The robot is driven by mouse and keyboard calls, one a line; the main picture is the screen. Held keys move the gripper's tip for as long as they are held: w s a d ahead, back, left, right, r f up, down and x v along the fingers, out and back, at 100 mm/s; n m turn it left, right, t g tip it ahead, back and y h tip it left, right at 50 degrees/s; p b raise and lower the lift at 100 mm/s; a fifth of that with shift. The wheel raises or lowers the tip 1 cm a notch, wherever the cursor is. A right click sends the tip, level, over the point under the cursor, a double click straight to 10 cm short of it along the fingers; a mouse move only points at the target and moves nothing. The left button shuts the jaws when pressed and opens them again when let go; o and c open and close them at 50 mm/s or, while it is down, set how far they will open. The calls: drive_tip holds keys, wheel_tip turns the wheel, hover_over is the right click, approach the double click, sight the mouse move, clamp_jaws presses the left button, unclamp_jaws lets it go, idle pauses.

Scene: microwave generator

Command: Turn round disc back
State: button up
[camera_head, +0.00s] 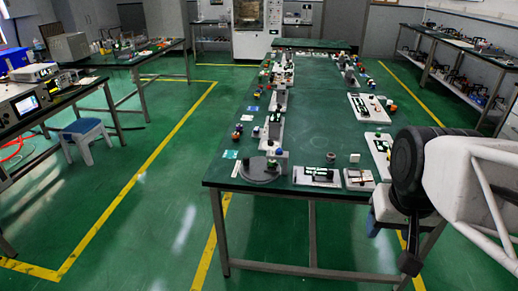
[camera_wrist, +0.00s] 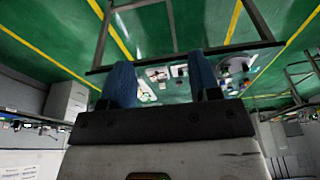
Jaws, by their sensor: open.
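A grey round disc (camera_head: 260,170) lies flat on the green table (camera_head: 315,130) at its near left corner, with small items and a grey upright part on or beside it. In the wrist view the disc (camera_wrist: 236,66) shows at the right of the table, beyond the right finger. My gripper (camera_wrist: 160,62) has two blue fingers spread apart with nothing between them. It is off the table's near edge and well apart from the disc.
White plates with small parts (camera_head: 316,175) sit right of the disc along the near edge. Several parts line both long sides of the table; its middle is clear. A blue-topped stool (camera_head: 83,128) and a side bench with instruments (camera_head: 30,100) stand at the left.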

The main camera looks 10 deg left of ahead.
drive_tip(key=w+a+r, duration=0.1)
drive_tip(key=w+a, duration=0.2)
drive_tip(key=w, duration=0.5)
drive_tip(key=w+a+r, duration=0.2)
drive_tip(key=w, duration=0.7)
drive_tip(key=m+g, duration=0.2)
drive_tip(key=g, duration=0.1)
hover_over(246, 158)
drive_tip(key=f, duration=2.5)
drive_tip(key=shift+s+d+f, duration=0.1)
drive_tip(key=shift+s+d, duration=0.1)
drive_tip(key=shift+d, duration=0.05)
drive_tip(key=shift+w+a+f, duration=0.15)
drive_tip(key=shift+a+f, duration=0.1)
drive_tip(key=shift+f, duration=0.05)
drive_tip(key=shift+f, duration=0.1)
drive_tip(key=shift+f, duration=3.8)
